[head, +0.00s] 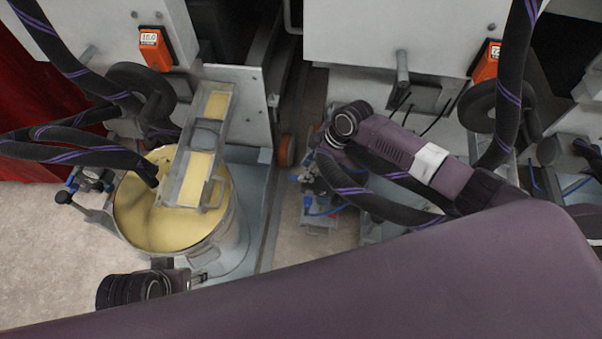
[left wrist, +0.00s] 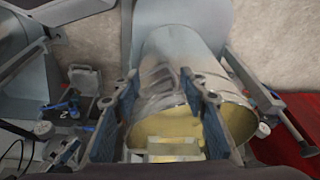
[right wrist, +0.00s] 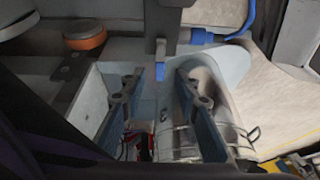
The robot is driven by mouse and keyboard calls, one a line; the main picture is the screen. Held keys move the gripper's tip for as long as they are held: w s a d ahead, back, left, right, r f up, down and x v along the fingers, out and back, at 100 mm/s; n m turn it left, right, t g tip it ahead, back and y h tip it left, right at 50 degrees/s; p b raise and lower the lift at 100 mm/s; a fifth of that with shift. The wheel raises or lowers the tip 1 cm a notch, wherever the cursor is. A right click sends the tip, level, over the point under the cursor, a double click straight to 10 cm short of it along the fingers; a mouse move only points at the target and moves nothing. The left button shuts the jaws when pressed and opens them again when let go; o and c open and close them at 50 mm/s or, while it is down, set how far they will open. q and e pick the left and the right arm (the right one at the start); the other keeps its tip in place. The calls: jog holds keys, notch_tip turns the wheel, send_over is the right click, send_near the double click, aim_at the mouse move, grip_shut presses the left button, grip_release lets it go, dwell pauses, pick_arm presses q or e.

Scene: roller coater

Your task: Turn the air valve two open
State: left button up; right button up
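In the head view, small air fittings with blue parts (head: 309,207) sit at the centre, just below my right gripper (head: 314,178). In the right wrist view my right gripper (right wrist: 158,92) is open. A grey upright part with a blue tip (right wrist: 160,72) shows in the gap between its fingers, apart from both. A blue lever or hose (right wrist: 212,37) lies beyond. I cannot tell which part is air valve two. My left gripper (left wrist: 158,92) is open and empty above the paint drum (left wrist: 236,122); in the head view only its edge (head: 198,277) shows.
The drum (head: 232,238) of yellow paint stands left, with a grey trough over it. Blue-handled fittings (head: 72,185) stand beside it. Machine bodies with orange displays (head: 155,48) and thick dark hoses (head: 70,152) crowd the back. Bare floor (head: 45,245) shows lower left.

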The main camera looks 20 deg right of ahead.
aim_at(295, 178)
jog(key=b+x, duration=0.1)
jog(key=x, duration=0.2)
jog(key=shift+w+a+f, duration=0.1)
jog(key=shift+a+f, duration=0.1)
jog(key=shift+f, duration=0.35)
pick_arm(q)
jog(key=shift+v, duration=1.1)
jog(key=shift+s+a, duration=0.1)
pick_arm(e)
grip_shut()
